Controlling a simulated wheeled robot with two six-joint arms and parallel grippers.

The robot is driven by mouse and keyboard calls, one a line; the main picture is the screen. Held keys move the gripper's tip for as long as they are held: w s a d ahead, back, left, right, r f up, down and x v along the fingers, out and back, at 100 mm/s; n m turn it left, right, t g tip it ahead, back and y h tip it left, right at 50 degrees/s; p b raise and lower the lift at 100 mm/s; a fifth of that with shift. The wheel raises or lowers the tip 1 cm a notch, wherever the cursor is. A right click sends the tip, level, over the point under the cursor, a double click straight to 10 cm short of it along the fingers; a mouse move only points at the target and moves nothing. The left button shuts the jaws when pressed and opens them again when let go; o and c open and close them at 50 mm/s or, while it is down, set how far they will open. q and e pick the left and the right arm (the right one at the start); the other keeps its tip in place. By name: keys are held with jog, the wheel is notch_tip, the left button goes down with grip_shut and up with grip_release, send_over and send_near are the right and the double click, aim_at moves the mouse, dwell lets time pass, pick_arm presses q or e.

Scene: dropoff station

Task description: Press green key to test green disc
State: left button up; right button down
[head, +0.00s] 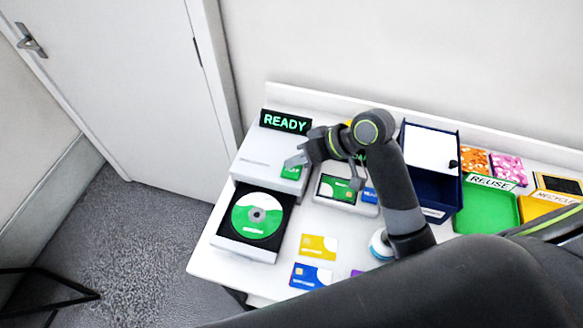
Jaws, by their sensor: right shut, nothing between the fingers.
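The green disc (243,222), green and white with a grey hub, lies in the dark well of a pulled-out drawer (238,250) at the front of a white tester (258,158). The green key (290,173) is on the tester's top, near its right front edge. A display (285,122) behind it reads READY in green letters. My right gripper (292,163) is shut and empty, with its fingertips right at the green key's far edge. I cannot tell whether they touch it. My left gripper is out of view.
Right of the tester is a white holder (320,199) with cards, partly behind my arm. Yellow (318,246) and blue (310,276) cards lie in front. A navy box (453,192), a green REUSE tray (488,210) and a yellow RECYCLE tray (535,206) stand further right.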

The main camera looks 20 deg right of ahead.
aim_at(297, 171)
jog(key=shift+f, duration=0.15)
jog(key=shift+f, duration=0.3)
jog(key=shift+f, duration=0.45)
dwell(0.6)
dwell(0.3)
jog(key=shift+r+p, duration=0.85)
jog(key=shift+p, duration=0.15)
jog(key=shift+r, duration=0.15)
notch_tip(297, 171, up, 5)
jog(key=p, duration=0.5)
jog(key=shift+p, duration=0.4)
